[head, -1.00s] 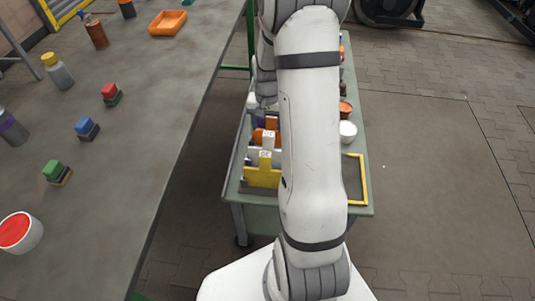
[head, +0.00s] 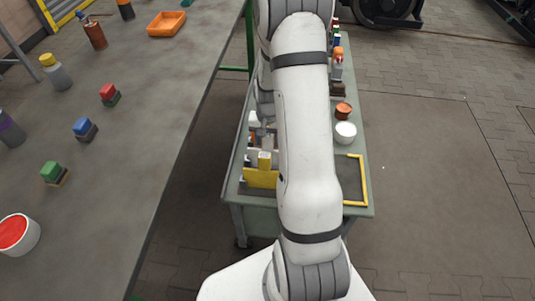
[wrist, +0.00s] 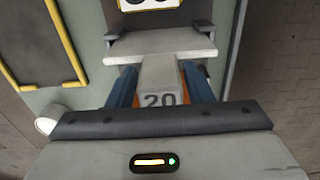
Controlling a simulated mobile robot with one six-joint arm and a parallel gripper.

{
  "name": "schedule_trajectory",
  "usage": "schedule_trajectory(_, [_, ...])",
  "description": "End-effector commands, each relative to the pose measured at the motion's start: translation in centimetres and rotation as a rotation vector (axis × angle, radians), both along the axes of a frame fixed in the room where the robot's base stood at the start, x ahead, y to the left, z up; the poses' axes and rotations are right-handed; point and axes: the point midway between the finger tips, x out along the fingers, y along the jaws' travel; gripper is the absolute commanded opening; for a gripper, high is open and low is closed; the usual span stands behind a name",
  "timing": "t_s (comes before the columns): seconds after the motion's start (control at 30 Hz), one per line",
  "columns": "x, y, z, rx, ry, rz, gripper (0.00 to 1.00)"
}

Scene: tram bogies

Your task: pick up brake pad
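In the wrist view a grey brake pad (wrist: 160,47) has a narrow upright tab marked "20". My gripper (wrist: 160,80) has its two blue fingers on either side of this tab, with thin orange strips between fingers and tab. Whether the fingers press on the tab is not clear. My arm hides the gripper and much of the pad row there.
The pads stand on a green cart (head: 232,170). A yellow frame (head: 362,180), a white round container (head: 345,131) and an orange-brown pot (head: 343,110) are on its right side. A long grey workbench (head: 150,120) with several objects stands left.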

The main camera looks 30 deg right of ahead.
Motion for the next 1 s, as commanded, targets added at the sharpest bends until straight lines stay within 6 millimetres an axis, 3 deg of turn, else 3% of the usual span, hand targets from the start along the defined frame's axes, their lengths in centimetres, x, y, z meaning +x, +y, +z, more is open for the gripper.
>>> schedule_trajectory(0.43, [0.0, 0.1, 0.0, 0.000, 0.000, 0.002, 0.09])
schedule_trajectory(0.77, [0.1, 0.0, 0.9, -0.001, -0.004, 0.001, 0.09])
schedule_trajectory(1.0, [0.2, 0.0, 5.5, -0.002, -0.007, 0.001, 0.09])
